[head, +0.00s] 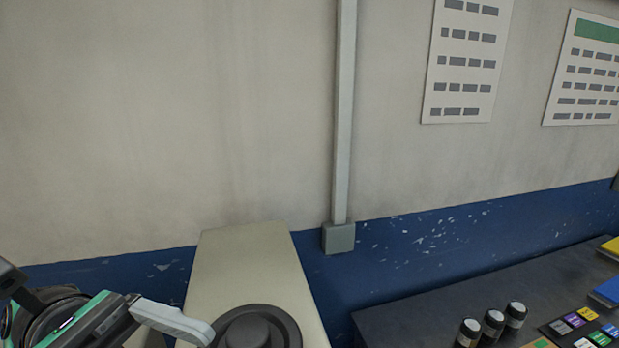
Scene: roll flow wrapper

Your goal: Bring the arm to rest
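My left gripper (178,322) comes in at the lower left corner, with teal and black parts and a pale grey finger pointing right. Its lower part is cut off by the frame edge, so I cannot tell whether it is open or shut. I see nothing held in the part that shows. The finger's tip appears just left of a dark round part (256,329) at the front of a beige machine housing (246,262); I cannot tell whether they touch. My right gripper is not in view.
A dark worktop (430,308) at the lower right carries several black cylinders, such as one (515,316) with a grey band, and a tray of coloured pieces (588,326). A grey conduit (343,120) runs down the wall to a box (338,238). Two papers hang on the wall.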

